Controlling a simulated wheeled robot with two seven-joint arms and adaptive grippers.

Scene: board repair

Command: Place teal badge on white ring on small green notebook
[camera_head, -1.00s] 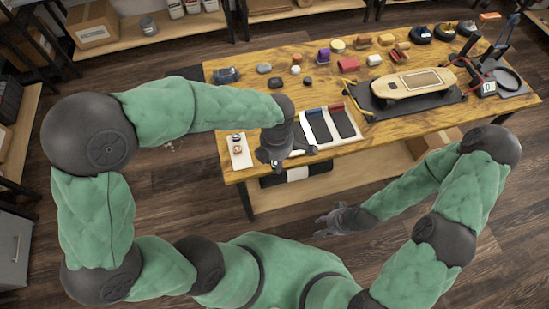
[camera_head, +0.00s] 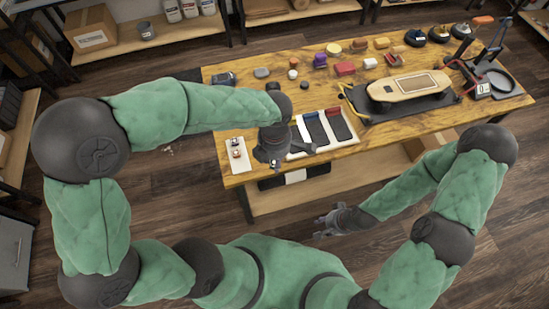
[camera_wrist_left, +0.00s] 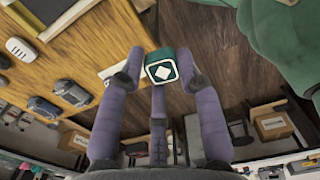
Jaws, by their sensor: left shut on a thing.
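In the left wrist view, a small teal badge (camera_wrist_left: 161,67) with a white rim and a white diamond is held between the fingertips of my left gripper (camera_wrist_left: 160,76). In the head view, my left gripper (camera_head: 272,155) is at the table's front edge, just left of a white tray; the badge is hidden there. My right gripper (camera_head: 330,221) hangs in front of the table, its fingers apart and empty. I cannot make out a white ring or a green notebook in either view.
The white tray (camera_head: 292,154) has dark compartments with coloured ends. A white card (camera_head: 237,167) with small pieces lies to its left. A skateboard (camera_head: 408,88) on a dark mat is to the right. Several small coloured objects stand along the back of the wooden table (camera_head: 218,118).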

